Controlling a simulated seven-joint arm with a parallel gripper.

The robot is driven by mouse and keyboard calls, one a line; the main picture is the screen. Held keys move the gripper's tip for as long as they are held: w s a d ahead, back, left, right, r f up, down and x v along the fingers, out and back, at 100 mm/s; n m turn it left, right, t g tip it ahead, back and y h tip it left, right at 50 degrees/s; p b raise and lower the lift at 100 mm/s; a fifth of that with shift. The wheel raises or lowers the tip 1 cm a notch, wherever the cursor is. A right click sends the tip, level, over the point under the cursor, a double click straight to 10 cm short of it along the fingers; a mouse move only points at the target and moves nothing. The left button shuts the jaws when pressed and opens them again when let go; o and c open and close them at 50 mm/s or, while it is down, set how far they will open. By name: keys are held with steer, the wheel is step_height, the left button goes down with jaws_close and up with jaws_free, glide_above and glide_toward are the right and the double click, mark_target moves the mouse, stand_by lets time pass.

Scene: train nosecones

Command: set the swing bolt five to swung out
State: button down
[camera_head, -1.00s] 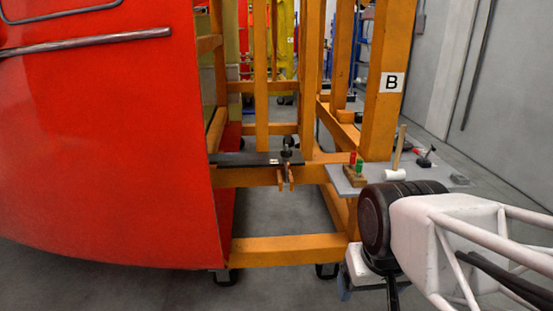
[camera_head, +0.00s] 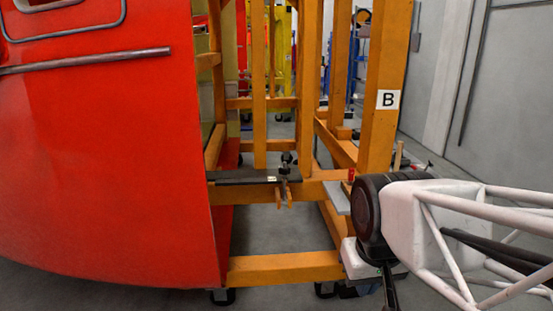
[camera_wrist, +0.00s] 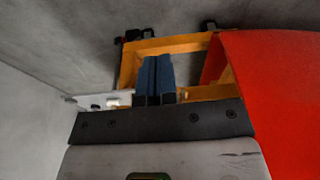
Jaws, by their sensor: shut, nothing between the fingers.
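A swing bolt with a black knob (camera_head: 287,160) stands upright at the right end of a dark plate (camera_head: 235,178) on the orange frame, in the head view. Two small orange-brown prongs (camera_head: 284,197) hang below it. No number on it is readable. The red nosecone (camera_head: 100,150) is to its left. My gripper shows in the wrist view as two dark blue fingers (camera_wrist: 154,68), together and empty. In the head view my arm is at the right, apart from the bolt, and the fingertips cannot be made out. The bolt cannot be made out in the wrist view.
The orange frame (camera_head: 285,268) stands on casters, with a post marked B (camera_head: 388,99) beside my wrist. A grey shelf (camera_head: 335,198) is partly hidden behind my wrist. Open grey floor (camera_head: 265,235) shows inside the frame.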

steer(key=w+r+n+g, duration=0.15)
steer(key=w+r, duration=0.45)
steer(key=w, duration=0.6)
steer(key=w+r+n, duration=0.2)
steer(key=w+r, duration=0.4)
steer(key=w, duration=0.6)
steer(key=w+r+n+g, duration=0.15)
steer(key=w+r, duration=0.45)
steer(key=w, duration=0.6)
steer(key=w+a+n, duration=0.1)
steer(key=w+n, duration=0.4)
steer(key=w, duration=1.8)
steer(key=w+f+n+g, duration=0.1)
steer(key=w+f+n, duration=0.1)
steer(key=w+f, duration=0.3)
steer(key=w+a+f+n+g, duration=0.1)
steer(key=w+f, duration=0.5)
steer(key=w, duration=0.6)
steer(key=w+f+n+g, duration=0.1)
steer(key=w+f+n, duration=0.2)
steer(key=w+f, duration=0.2)
steer(key=shift+w+a+f+y, duration=0.15)
steer(key=shift+w+a+y, duration=0.25)
steer(key=shift+w, duration=1.35)
steer(key=shift+s+f, duration=0.1)
steer(key=shift+f, duration=0.15)
